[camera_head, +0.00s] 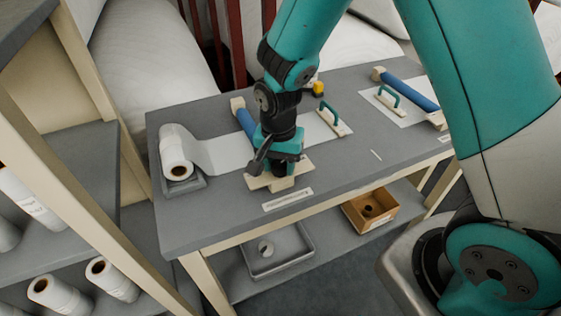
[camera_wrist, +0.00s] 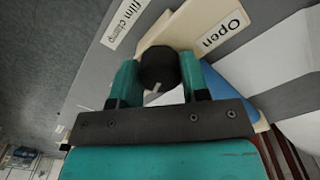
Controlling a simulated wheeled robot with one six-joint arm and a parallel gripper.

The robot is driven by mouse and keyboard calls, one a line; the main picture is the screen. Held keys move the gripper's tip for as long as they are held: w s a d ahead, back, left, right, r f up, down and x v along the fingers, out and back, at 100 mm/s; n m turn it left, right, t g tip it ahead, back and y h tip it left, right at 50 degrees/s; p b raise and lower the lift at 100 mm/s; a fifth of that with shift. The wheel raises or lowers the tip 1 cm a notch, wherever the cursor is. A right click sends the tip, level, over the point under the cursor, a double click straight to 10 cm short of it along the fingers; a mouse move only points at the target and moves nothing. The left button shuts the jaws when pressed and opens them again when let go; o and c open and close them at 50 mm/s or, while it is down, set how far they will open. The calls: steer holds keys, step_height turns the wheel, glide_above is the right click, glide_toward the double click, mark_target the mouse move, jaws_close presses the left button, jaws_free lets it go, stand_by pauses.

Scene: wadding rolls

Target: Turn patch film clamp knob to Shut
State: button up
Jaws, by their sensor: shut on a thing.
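The clamp knob (camera_wrist: 158,66) is black and round, with a pale pointer mark on its lower side in the wrist view. It stands on a cream base plate (camera_wrist: 180,30). A white label (camera_wrist: 221,31) reading "Open" is on the plate, upper right of the knob. My gripper (camera_head: 279,168) reaches down onto the clamp plate at the front of the table. Its teal fingers are shut on the knob, one on each side, in the wrist view. In the head view the gripper mostly hides the knob. No "Shut" label is readable.
A "film clamp" label (camera_wrist: 126,22) lies on the grey table (camera_head: 223,220). A white roll (camera_head: 177,158) feeds film on the left. A blue roller (camera_head: 246,121) and a teal-handled tool (camera_head: 334,119) lie behind and right. A tray (camera_head: 277,268) and wooden box (camera_head: 369,222) sit below.

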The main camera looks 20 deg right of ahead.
mark_target(278, 163)
steer(key=shift+r+m, duration=0.1)
steer(key=shift+m, duration=0.2)
stand_by(0.4)
steer(key=o, duration=0.9)
step_height(278, 163, up, 17)
steer(key=shift+w+a+r+b, duration=0.1)
steer(key=shift+w+r+b, duration=0.1)
steer(key=shift+b, duration=0.45)
steer(key=shift+s, duration=0.15)
steer(key=s+a+n+y, duration=0.1)
steer(key=s+n, duration=0.4)
steer(key=s, duration=0.1)
steer(key=s+a+r+n+y, duration=0.1)
steer(key=s+n+y, duration=0.1)
steer(key=s+n, duration=0.3)
steer(key=s+a+r+n+y, duration=0.1)
steer(key=s+a+n, duration=0.1)
steer(key=s+n, duration=0.3)
steer(key=shift+s+a+n, duration=0.1)
steer(key=shift+s+n, duration=0.2)
steer(key=shift+s, duration=1.1)
